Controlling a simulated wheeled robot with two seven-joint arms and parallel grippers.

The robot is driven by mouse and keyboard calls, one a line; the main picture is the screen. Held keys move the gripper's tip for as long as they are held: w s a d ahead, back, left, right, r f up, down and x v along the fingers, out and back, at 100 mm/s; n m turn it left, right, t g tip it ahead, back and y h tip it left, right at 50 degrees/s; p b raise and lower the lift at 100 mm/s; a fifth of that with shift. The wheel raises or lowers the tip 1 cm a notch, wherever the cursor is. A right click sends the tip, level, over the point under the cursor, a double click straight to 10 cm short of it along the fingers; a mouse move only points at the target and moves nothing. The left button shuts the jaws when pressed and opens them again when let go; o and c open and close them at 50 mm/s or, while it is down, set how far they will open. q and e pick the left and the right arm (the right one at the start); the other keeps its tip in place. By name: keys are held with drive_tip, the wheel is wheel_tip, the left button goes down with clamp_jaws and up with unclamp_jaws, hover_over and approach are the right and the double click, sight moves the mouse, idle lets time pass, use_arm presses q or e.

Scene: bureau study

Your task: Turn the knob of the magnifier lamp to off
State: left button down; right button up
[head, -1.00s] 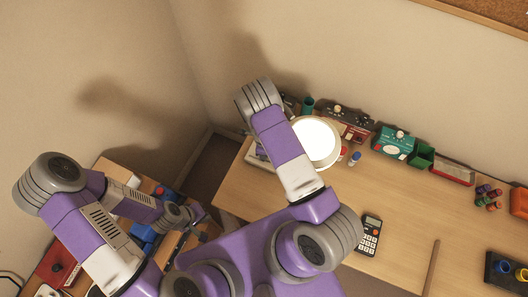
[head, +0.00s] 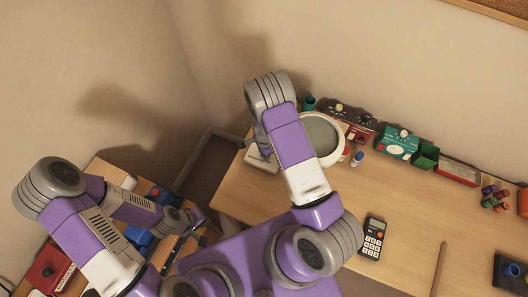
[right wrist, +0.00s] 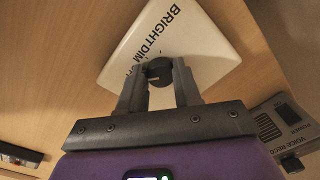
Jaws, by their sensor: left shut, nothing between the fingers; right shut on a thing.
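The magnifier lamp (head: 334,150) is on the desk in the head view; its round lens is grey and unlit inside a pale ring. Its white base (right wrist: 196,42), printed BRIGHT, DIM and a partly hidden word, fills the top of the right wrist view. The dark knob (right wrist: 158,68) sits at the edge of that base. My right gripper (right wrist: 159,80) is shut on the knob, one finger on each side. My left gripper (head: 197,216) is shut and empty at the lower left, away from the lamp.
A voice recorder (right wrist: 292,122) lies right of the base in the right wrist view. In the head view, a green box (head: 397,142) and other devices line the wall. A calculator (head: 373,238) lies nearer, with bare desk around it.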

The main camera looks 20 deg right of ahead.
idle(0.4)
drive_tip(key=o, duration=1.1)
drive_tip(key=shift+c, duration=0.2)
drive_tip(key=shift+s+r+p, duration=0.15)
drive_tip(key=shift+r+p, duration=0.2)
drive_tip(key=shift+r, duration=3.45)
